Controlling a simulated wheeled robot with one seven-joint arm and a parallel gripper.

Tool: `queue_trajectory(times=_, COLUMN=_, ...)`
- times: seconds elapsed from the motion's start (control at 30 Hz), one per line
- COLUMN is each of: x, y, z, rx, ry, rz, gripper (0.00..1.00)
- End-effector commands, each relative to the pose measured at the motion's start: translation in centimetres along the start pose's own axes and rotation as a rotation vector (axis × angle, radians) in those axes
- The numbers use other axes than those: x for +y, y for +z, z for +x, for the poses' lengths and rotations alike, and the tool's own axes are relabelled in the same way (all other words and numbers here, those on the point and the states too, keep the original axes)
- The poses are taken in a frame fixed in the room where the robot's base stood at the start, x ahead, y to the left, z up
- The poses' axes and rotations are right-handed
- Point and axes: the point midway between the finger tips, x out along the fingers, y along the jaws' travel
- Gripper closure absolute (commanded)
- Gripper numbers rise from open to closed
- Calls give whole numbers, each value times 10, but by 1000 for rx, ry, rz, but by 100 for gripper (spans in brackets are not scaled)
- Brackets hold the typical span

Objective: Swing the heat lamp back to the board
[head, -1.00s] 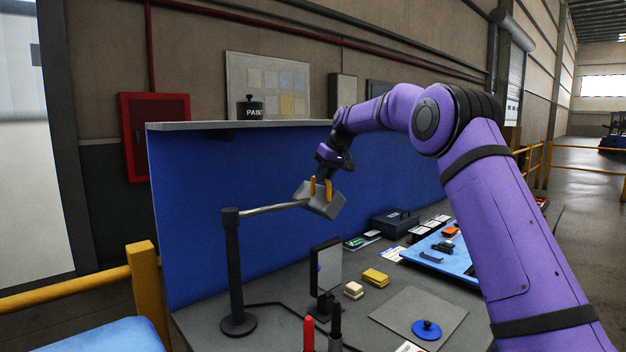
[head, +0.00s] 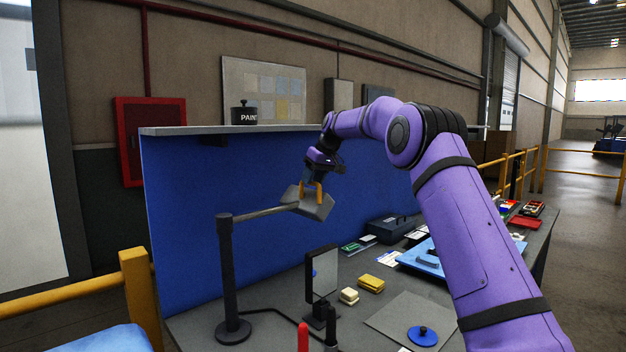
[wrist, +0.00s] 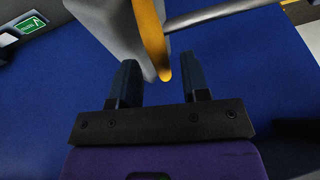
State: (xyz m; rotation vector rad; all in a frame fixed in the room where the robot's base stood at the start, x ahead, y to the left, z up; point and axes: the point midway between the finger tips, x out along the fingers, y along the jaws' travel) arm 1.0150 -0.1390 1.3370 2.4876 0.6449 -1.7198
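The heat lamp has a dark post (head: 229,275) on a round base, a thin side arm (head: 260,213) and a grey, box-like head (head: 319,207) with an orange handle (head: 304,192) on top. The head hangs in front of the blue board (head: 190,210), raised above the bench. My gripper (head: 312,178) is at the handle, above the head. In the wrist view the two dark fingers (wrist: 157,78) are apart, with the orange handle (wrist: 150,35) running between them and a gap beside the right finger. Contact with the left finger cannot be told.
A small upright panel (head: 322,273) stands on the bench below the lamp head. Yellow blocks (head: 371,283), a grey mat with a blue knob (head: 422,336) and a dark toolbox (head: 390,229) lie to the right. A paint can (head: 245,114) stands on the board's top shelf.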

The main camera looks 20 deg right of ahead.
Motion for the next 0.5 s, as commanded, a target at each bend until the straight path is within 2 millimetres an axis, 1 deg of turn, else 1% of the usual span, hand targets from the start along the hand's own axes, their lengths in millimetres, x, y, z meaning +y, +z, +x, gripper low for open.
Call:
queue_trajectory(times=0.27, x=0, y=1, z=-2, rx=-3, ry=-1, rz=1, gripper=58)
queue_trajectory(times=0.37, x=0, y=0, z=-11, rx=-2, ry=-1, rz=1, gripper=58)
queue_trajectory(times=0.5, x=0, y=0, z=-34, rx=-1, ry=0, rz=0, gripper=58)
